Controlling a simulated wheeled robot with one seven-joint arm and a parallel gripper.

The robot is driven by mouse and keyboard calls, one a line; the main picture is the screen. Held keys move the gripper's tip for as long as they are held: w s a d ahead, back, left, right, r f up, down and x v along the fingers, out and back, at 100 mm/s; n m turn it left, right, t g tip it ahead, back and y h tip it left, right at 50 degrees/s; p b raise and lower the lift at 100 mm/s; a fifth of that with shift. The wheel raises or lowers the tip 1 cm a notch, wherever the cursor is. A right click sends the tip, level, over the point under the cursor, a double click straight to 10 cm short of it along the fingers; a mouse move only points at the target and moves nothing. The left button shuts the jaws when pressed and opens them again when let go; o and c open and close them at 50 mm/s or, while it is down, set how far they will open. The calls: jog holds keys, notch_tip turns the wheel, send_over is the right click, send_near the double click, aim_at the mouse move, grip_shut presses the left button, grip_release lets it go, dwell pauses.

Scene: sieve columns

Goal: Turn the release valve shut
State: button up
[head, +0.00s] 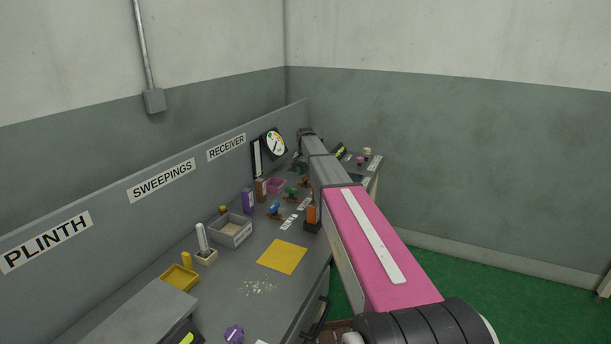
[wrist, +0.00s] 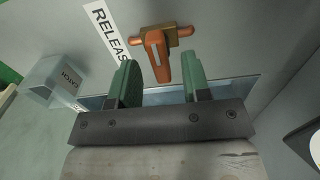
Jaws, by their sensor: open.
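In the wrist view, the release valve (wrist: 158,56) has an orange lever on a brass-coloured body with a short orange pipe across it. The lever points down the picture, crosswise to the pipe and slightly tilted. My gripper (wrist: 160,68) has green fingers, open and wide apart. The lever's lower end shows between the fingers, apart from both; I cannot tell how deep it lies between them. A white label (wrist: 106,32) starting "RELEAS" is beside the valve, partly hidden by the left finger.
A clear bin marked CATCH (wrist: 55,82) stands left of my gripper. A dark-framed panel (wrist: 300,143) is close at the lower right. In the head view, the bench holds a dial gauge (head: 274,144), a grey tray (head: 231,231), a yellow mat (head: 282,256) and several small items.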

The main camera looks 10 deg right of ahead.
aim_at(306, 175)
notch_tip(306, 175, up, 10)
dwell(0.4)
